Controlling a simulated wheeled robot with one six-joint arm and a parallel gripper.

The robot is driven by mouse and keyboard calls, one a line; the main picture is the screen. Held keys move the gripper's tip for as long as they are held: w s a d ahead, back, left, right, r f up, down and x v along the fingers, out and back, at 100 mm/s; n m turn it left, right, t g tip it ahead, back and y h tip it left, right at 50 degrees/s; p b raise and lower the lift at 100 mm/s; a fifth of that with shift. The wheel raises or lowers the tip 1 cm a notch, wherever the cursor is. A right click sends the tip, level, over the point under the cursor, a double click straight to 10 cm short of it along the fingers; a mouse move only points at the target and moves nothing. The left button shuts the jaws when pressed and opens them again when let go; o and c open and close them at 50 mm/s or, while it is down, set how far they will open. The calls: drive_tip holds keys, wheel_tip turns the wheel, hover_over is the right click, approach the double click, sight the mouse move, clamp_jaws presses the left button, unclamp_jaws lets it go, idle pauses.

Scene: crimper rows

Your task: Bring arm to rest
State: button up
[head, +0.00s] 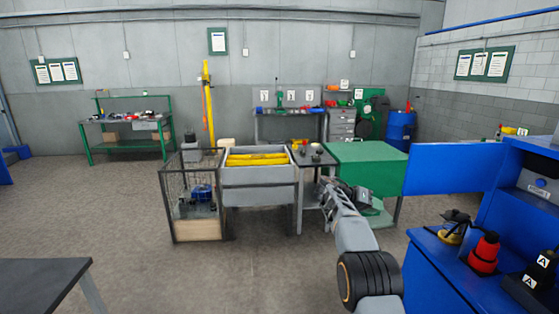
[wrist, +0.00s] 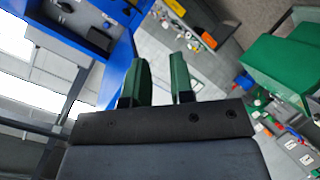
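My arm reaches up and away from the lower right of the head view. My gripper, in the wrist view (wrist: 161,68), has two green fingers standing apart with a clear gap, and nothing is between them. In the head view the arm's far end is small and dark in front of the green table (head: 368,165), so the fingers are hard to make out there. The gripper appears to be in the air, touching nothing that I can see.
A blue workbench (head: 455,265) with red and black tools (head: 484,254) stands close on the right. A grey bin with yellow contents (head: 258,185) and a wire cage (head: 178,200) stand ahead. A dark table (head: 40,285) is at lower left. Open floor lies between.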

drive_tip(key=s+a+f+n+y, duration=0.3)
drive_tip(key=s+a+n+y, duration=0.1)
drive_tip(key=s, duration=0.3)
drive_tip(key=s+a+f+n+y, duration=0.2)
drive_tip(key=s+a+n+y, duration=0.15)
drive_tip(key=s, duration=0.35)
drive_tip(key=s+a+t+y, duration=0.2)
drive_tip(key=s+a+y, duration=0.1)
drive_tip(key=s, duration=0.8)
drive_tip(key=s+a+t+y, duration=0.1)
drive_tip(key=s+a+y, duration=0.2)
drive_tip(key=s, duration=0.9)
drive_tip(key=shift+s+a+r+t, duration=0.3)
drive_tip(key=shift+a+r+t, duration=0.1)
drive_tip(key=shift+a, duration=0.1)
drive_tip(key=shift+a, duration=0.1)
